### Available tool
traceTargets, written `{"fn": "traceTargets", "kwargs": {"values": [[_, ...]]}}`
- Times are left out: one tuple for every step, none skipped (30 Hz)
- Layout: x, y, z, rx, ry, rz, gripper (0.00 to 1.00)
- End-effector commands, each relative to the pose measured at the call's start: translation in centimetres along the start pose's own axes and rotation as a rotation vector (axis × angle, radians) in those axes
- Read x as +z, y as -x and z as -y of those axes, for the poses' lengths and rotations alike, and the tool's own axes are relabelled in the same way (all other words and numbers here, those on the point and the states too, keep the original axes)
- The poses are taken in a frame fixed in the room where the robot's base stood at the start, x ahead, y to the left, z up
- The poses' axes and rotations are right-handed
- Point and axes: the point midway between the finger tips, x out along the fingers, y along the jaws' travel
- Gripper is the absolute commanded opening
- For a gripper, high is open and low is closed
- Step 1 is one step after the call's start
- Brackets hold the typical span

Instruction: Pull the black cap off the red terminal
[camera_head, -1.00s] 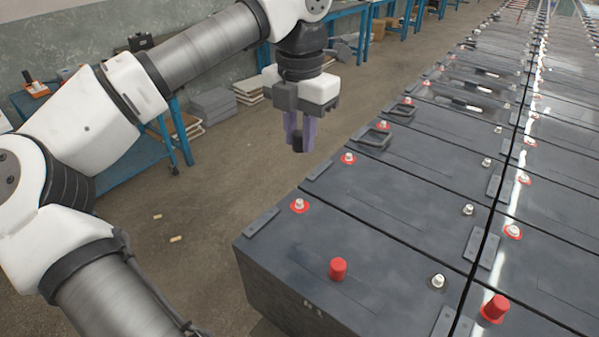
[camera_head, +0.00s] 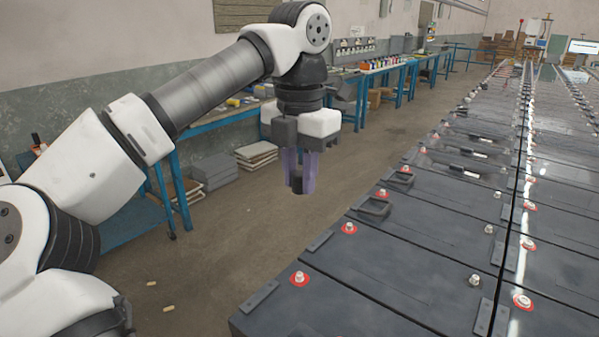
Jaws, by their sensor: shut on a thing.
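My gripper (camera_head: 301,178) hangs in the air at the centre, left of the battery row, with its purple fingers pointing down. It is shut on a small black cap (camera_head: 297,184), which shows dark between the fingertips and is partly hidden by them. Below it, on the near battery (camera_head: 345,312), a terminal with a red ring (camera_head: 300,278) stands bare, its light metal post showing. Another bare red-ringed terminal (camera_head: 349,228) is on the battery behind. Which red terminal the cap came from cannot be told from this view.
Long rows of dark batteries (camera_head: 440,240) fill the right side, with a raised black handle (camera_head: 373,208) on one. Blue workbenches (camera_head: 215,122) line the wall. The floor below my gripper is open.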

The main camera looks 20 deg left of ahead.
Motion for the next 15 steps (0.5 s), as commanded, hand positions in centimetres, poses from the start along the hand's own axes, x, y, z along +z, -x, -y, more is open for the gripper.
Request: {"fn": "traceTargets", "kwargs": {"values": [[0.00, 0.06, 0.00, 0.000, 0.000, 0.000, 0.03], [0.00, 0.09, 0.00, 0.000, 0.000, 0.000, 0.03], [0.00, 0.15, 0.00, 0.000, 0.000, 0.000, 0.03], [0.00, 0.19, 0.00, 0.000, 0.000, 0.000, 0.03], [0.00, 0.24, 0.00, 0.000, 0.000, 0.000, 0.03], [0.00, 0.30, 0.00, 0.000, 0.000, 0.000, 0.03], [0.00, 0.35, 0.00, 0.000, 0.000, 0.000, 0.03], [0.00, 0.39, 0.00, 0.000, 0.000, 0.000, 0.03], [0.00, 0.45, 0.00, 0.000, 0.000, 0.000, 0.03], [0.00, 0.49, 0.00, 0.000, 0.000, 0.000, 0.03], [0.00, 0.53, 0.00, 0.000, 0.000, 0.000, 0.03], [0.00, 0.59, 0.00, 0.000, 0.000, 0.000, 0.03], [0.00, 0.63, 0.00, 0.000, 0.000, 0.000, 0.03], [0.00, 0.67, 0.00, 0.000, 0.000, 0.000, 0.03], [0.00, 0.72, 0.00, 0.000, 0.000, 0.000, 0.03]]}}
